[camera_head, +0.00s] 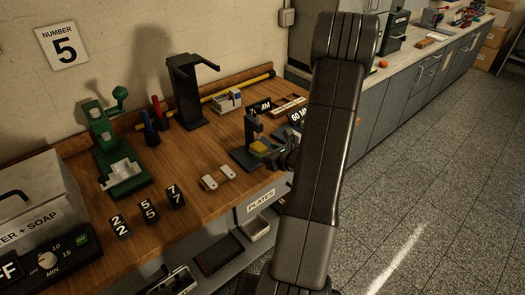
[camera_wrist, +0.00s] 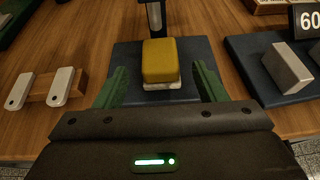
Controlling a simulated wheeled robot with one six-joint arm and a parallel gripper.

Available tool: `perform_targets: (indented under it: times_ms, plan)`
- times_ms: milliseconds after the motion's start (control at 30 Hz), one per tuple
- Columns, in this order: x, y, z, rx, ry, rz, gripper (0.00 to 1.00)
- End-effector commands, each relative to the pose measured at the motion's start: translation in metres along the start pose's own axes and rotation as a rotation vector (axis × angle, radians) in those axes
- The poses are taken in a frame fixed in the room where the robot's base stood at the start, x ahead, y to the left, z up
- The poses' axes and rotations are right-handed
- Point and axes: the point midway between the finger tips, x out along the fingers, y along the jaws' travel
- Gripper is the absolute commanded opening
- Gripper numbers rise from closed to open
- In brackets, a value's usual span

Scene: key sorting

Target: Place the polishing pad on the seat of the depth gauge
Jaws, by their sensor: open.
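The polishing pad is a yellow block (camera_wrist: 160,58) resting on the pale seat (camera_wrist: 158,86) of the depth gauge. The gauge has a dark blue base (camera_wrist: 127,58) and an upright post behind the pad; it also shows in the head view (camera_head: 241,157), with the pad (camera_head: 259,147) partly beside my gripper. My gripper (camera_wrist: 161,68) is open, its green fingers one on each side of the pad, with gaps visible between each finger and the pad. In the head view my arm hides part of the bench to the right.
Two pale tags on a wooden block (camera_wrist: 81,82) lie left of the gauge. A second blue base with a grey block (camera_wrist: 288,68) and a 60 sign stands close on the right. A tall black stand (camera_head: 187,90) and green press (camera_head: 122,170) stand further left.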

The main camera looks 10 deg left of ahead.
Motion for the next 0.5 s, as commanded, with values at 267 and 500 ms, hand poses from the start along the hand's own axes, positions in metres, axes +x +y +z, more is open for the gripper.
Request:
perform_targets:
  times_ms: [267, 500]
  plan:
    - [-0.061, -0.001, 0.0, 0.0, -0.001, -0.005, 0.64]
    - [-0.086, -0.001, 0.0, 0.0, 0.0, -0.002, 0.64]
